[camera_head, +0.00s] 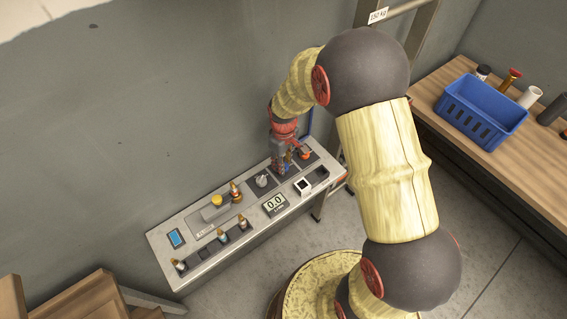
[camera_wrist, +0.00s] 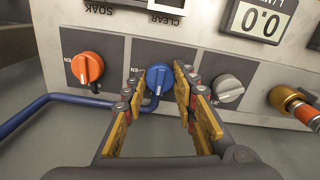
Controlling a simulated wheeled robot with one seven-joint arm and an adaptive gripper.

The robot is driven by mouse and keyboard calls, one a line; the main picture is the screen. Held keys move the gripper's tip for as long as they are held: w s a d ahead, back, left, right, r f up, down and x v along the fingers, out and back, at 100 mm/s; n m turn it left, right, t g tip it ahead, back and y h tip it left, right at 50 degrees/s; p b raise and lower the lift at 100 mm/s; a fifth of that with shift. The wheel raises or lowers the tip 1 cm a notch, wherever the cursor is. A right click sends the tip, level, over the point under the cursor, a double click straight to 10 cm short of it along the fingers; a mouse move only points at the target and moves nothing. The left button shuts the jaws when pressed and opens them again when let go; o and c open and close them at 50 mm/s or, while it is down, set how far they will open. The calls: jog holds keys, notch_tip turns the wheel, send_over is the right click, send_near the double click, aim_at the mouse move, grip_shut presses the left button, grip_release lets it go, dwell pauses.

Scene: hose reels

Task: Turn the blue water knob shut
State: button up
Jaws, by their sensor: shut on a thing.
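The blue water knob (camera_wrist: 159,75) sits on a dark square plate between an orange knob and a grey knob in the wrist view. Its grip bar stands roughly upright in that picture, leaning slightly. My gripper (camera_wrist: 161,88) has its yellow-padded fingers on either side of the blue knob and is shut on it. In the head view my gripper (camera_head: 280,160) is low over the right part of the panel bench (camera_head: 165,240), and the blue knob is mostly hidden there. Lettering beside the knob is partly covered, so I cannot read its turn position surely.
The orange knob (camera_wrist: 87,68) and grey knob (camera_wrist: 228,88) are close on both sides. A blue pipe (camera_wrist: 60,103) runs near the knob. A brass hose fitting (camera_wrist: 285,98) is at right. A display (camera_wrist: 258,20) sits above. A wooden table (camera_head: 495,160) holds a blue crate (camera_head: 472,118).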

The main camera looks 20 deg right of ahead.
jog(key=o, duration=1.1)
jog(key=shift+o, duration=0.2)
jog(key=shift+r, duration=0.1)
notch_tip(320, 180, up, 12)
